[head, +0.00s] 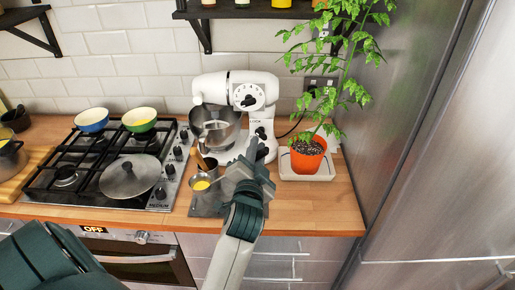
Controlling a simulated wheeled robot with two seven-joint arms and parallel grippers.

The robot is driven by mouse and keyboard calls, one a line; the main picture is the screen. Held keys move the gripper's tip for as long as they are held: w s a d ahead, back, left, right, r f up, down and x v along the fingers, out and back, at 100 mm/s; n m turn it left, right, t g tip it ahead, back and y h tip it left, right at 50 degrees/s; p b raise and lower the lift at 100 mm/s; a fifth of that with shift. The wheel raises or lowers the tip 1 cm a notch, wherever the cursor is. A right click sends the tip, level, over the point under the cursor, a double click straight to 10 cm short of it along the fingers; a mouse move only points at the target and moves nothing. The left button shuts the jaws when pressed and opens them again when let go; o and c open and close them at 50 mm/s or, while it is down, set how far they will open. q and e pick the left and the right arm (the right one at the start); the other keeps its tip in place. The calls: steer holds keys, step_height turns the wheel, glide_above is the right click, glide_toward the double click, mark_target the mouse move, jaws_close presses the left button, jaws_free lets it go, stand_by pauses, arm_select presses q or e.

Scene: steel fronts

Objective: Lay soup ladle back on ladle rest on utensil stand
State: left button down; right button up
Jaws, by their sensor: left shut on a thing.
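The soup ladle (201,185) shows as a small round bowl, yellow inside, just left of my left gripper (234,174). My left gripper is shut on the ladle's handle, which is mostly hidden by the fingers. The utensil stand (200,209) is a grey slab on the wooden counter, with a metal pot holding wooden utensils (204,163) at its back. The ladle bowl shows over the stand's left part; I cannot tell whether it touches anything. The ladle rest cannot be made out. My right gripper is not in view.
A white stand mixer (232,90) stands behind the gripper. A potted plant (308,155) on a white tray stands to the right. Counter (330,212) is clear at the front right.

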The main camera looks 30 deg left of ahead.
arm_select(q)
step_height(320, 180, down, 7)
steer(key=b, duration=0.4)
stand_by(0.4)
steer(key=shift+f, duration=0.5)
stand_by(1.2)
steer(key=c, duration=1.7)
jaws_free()
